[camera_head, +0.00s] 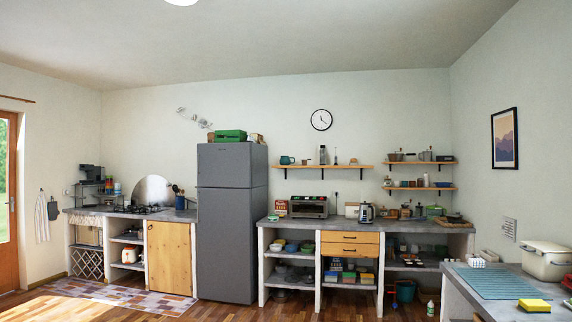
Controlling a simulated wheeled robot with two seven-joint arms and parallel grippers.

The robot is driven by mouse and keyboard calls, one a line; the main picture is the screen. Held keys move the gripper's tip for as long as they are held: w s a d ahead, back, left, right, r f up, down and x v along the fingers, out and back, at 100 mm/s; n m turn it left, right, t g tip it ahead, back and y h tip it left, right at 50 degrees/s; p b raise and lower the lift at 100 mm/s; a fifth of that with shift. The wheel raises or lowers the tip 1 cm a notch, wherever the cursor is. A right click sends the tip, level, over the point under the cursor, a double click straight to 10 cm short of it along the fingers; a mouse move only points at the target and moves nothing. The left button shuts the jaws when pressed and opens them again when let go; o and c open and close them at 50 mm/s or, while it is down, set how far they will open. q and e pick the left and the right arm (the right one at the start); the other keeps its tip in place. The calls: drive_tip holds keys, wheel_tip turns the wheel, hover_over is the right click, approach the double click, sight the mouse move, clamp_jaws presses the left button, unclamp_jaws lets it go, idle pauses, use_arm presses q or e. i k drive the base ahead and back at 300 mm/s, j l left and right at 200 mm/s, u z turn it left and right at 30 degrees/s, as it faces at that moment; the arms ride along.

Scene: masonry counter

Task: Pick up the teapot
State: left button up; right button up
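I cannot make out a clear teapot at this distance. A small teal vessel (287,160), perhaps a teapot or a mug, stands at the left end of the upper wall shelf. A silver and dark kettle-like jug (366,213) stands on the back counter, right of the toaster oven. Neither of my grippers is in view, and nothing is seen held.
The grey masonry back counter (290,224) holds a toaster oven (309,207) and several small items. A tall grey fridge (227,230) stands to its left. Wooden floor lies between.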

sight(285, 160)
drive_tip(key=i+u, duration=0.2)
drive_tip(key=i, duration=5.05)
